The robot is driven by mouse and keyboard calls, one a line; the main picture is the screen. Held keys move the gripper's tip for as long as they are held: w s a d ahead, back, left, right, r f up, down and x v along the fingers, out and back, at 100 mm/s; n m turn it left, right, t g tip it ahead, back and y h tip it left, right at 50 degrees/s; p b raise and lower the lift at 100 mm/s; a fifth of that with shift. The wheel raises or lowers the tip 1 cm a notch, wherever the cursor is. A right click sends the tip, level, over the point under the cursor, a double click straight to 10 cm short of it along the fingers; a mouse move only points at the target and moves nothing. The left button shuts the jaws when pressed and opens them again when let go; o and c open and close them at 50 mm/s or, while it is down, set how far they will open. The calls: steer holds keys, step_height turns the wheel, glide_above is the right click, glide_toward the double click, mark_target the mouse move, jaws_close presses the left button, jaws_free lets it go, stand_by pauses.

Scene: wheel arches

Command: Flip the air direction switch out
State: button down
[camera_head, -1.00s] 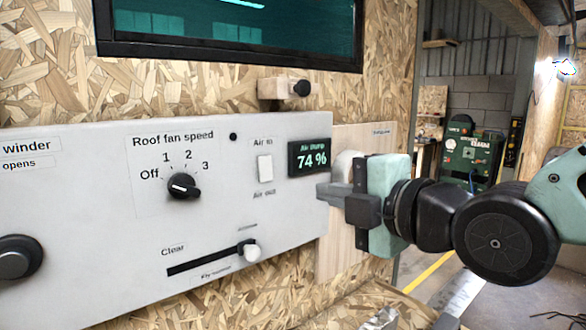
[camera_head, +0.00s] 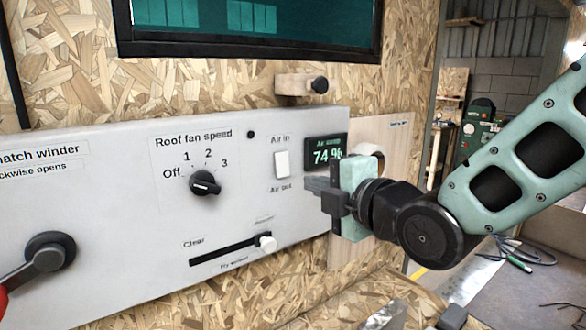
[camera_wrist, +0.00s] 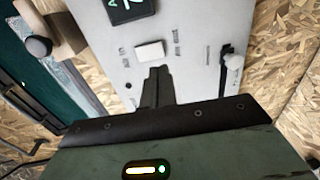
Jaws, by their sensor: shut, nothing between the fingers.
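The air direction switch (camera_head: 282,164) is a white rocker on the grey panel (camera_head: 130,200), between the labels "Air in" above and "Air out" below. It also shows in the wrist view (camera_wrist: 149,51), just beyond my fingertips. My gripper (camera_head: 308,184) is shut and empty, to the right of the switch and a little lower, pointing left toward the panel. In the wrist view my gripper (camera_wrist: 158,70) points at the switch with a small gap in the picture. I cannot tell which way the rocker is tipped, nor whether the fingertips touch the panel.
A display (camera_head: 325,151) reading 74 % sits right of the switch, partly behind my gripper. The panel also bears a fan knob (camera_head: 205,183), a slider knob (camera_head: 266,243) and a crank handle (camera_head: 45,258). A wooden block with a black knob (camera_head: 319,85) juts out above.

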mark_target(284, 175)
steer(key=p+x, duration=0.3)
steer(key=x, duration=0.4)
stand_by(0.3)
steer(key=shift+w+a+f+b, duration=0.15)
steer(key=shift+f+b, duration=0.2)
steer(key=shift+b, duration=0.7)
steer(key=shift+r, duration=0.3)
